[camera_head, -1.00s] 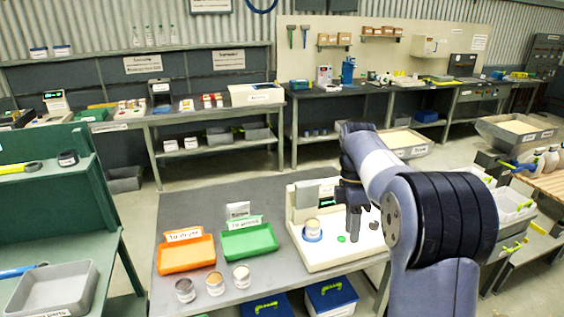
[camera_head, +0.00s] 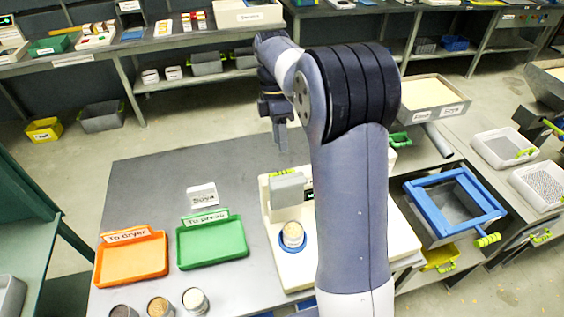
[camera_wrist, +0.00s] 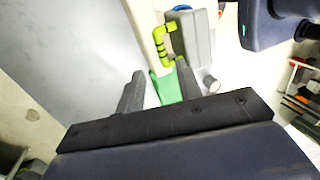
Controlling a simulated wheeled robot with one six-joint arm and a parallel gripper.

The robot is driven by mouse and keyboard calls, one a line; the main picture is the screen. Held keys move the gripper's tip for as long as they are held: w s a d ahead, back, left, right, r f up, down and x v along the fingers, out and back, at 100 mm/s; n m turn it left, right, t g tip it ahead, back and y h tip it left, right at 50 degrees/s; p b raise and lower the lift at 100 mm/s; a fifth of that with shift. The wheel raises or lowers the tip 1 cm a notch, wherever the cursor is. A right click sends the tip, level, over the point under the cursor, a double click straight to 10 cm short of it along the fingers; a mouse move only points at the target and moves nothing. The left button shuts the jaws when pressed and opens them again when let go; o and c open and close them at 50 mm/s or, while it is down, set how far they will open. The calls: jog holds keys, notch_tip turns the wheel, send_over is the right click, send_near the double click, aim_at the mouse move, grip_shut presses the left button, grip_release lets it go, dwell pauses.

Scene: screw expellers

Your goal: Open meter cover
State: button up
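The meter (camera_head: 290,268) is a white box on the grey table, partly hidden by my arm in the head view. Its grey cover (camera_head: 287,190), with a yellow-green handle (camera_head: 280,174), is at the back of the meter; the cover and handle also show in the wrist view (camera_wrist: 198,40). In front of the cover, a sample cup (camera_head: 292,234) sits exposed in a blue ring (camera_head: 284,248). My gripper (camera_head: 281,138) points down beyond the meter's back edge, apart from the handle. In the wrist view its two fingers (camera_wrist: 158,80) are apart with nothing held.
An orange tray (camera_head: 131,262) and a green tray (camera_head: 212,246) lie left of the meter, with several cups at the front. The table's back left is clear. A blue-framed sieve (camera_head: 455,206) is at the right.

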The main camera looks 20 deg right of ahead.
aim_at(283, 171)
jog(key=x, duration=0.7)
jog(key=shift+s+f+p, duration=0.2)
jog(key=shift+f+p, duration=0.15)
jog(key=shift+f, duration=0.05)
grip_shut()
